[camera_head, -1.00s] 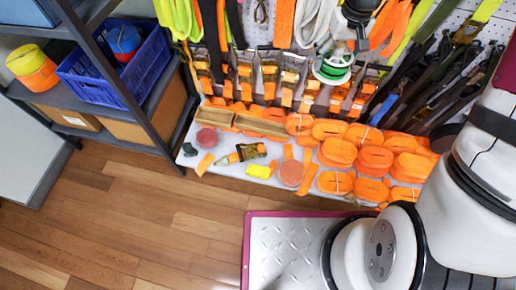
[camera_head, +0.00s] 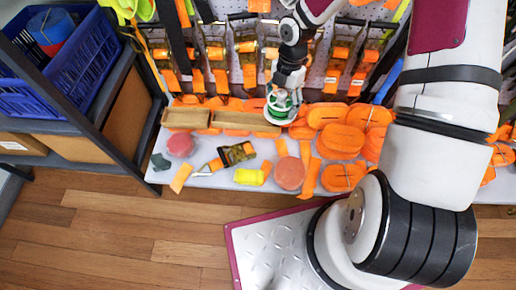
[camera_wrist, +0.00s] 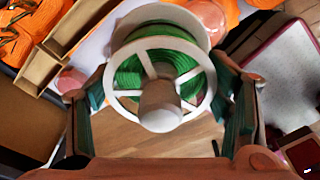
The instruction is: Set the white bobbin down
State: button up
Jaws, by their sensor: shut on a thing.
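The white bobbin (camera_head: 271,116), wound with green line, is in my gripper (camera_head: 284,90) above the white shelf (camera_head: 215,180), near the right end of the wooden trays. In the wrist view the bobbin (camera_wrist: 119,104) fills the middle, its spoked white face and hub toward the camera. The gripper's two dark green finger pads stand on either side of it, shut on it. In the head view the bobbin overlaps the back part of the shelf, and I cannot tell whether it touches anything there.
Wooden trays (camera_head: 186,118) stand at the shelf's back left. Orange strap coils (camera_head: 340,140) crowd the right. Straps hang behind. A blue crate (camera_head: 85,55) is at left.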

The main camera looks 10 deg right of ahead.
notch_tip(320, 180, down, 11)
jog(key=n+b, duration=0.6)
jog(key=n, duration=0.1)
jog(key=b, duration=0.7)
send_over(273, 154)
jog(key=shift+g+h, duration=0.3)
jog(key=shift+h, duration=0.1)
jog(key=f, duration=1.7)
jog(key=shift+w+f, duration=0.2)
jog(key=shift+f, duration=0.15)
jog(key=o, duration=1.4)
